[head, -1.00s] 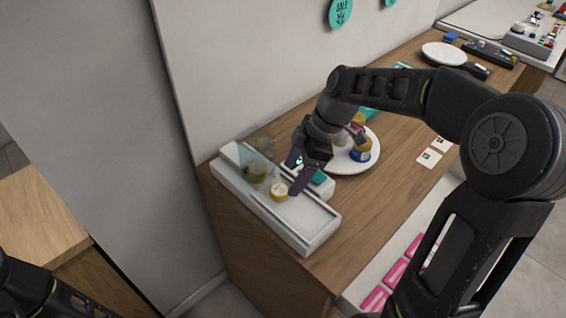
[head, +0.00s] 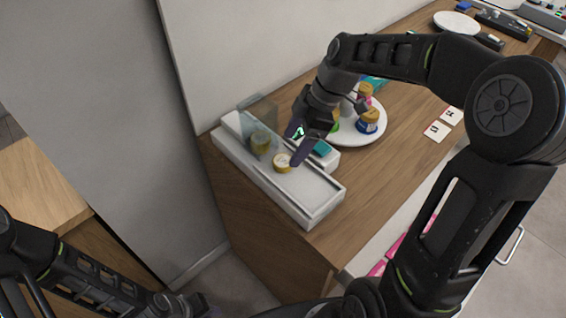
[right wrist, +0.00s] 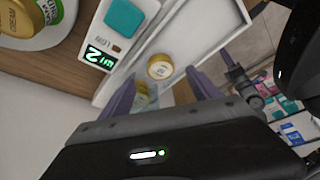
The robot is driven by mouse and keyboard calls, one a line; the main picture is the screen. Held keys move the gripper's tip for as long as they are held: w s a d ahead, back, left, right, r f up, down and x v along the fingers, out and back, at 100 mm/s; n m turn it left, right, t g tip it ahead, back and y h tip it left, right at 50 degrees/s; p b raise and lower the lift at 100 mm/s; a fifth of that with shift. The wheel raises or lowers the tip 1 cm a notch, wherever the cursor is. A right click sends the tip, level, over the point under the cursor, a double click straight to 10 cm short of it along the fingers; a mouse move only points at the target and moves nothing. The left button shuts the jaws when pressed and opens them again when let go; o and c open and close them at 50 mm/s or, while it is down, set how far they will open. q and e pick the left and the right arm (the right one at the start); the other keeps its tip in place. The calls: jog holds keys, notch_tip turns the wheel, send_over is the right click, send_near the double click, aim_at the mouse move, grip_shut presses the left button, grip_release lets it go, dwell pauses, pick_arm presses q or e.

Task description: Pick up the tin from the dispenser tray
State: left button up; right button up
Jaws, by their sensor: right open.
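A small round gold tin with a pale lid (head: 283,162) lies in the white dispenser tray (head: 322,205). It also shows in the right wrist view (right wrist: 160,66), just beyond the fingertips and roughly between their lines. My right gripper (head: 296,145) is open and empty, with its fingers at the tin's near right side; I cannot tell if they touch it. A second gold-and-green tin (head: 261,141) stands farther back in the tray by a clear panel. My left arm reaches along the bottom left; its gripper (head: 200,305) is mostly cut off by the lower edge.
A small white device with a teal top (head: 322,149) and a lit display sits against the tray. A round white plate (head: 352,137) with several jars, one blue-and-gold (head: 368,121), stands beyond it. The wall rises close behind the tray. White cards (head: 436,131) lie on the wooden counter.

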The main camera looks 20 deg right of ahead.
aim_at(282, 160)
jog(key=b+x, duration=0.2)
jog(key=x, duration=0.3)
jog(key=shift+a+f, duration=0.1)
dwell(0.6)
jog(key=c, duration=1.4)
jog(key=shift+r, duration=0.25)
jog(key=shift+r, duration=8.85)
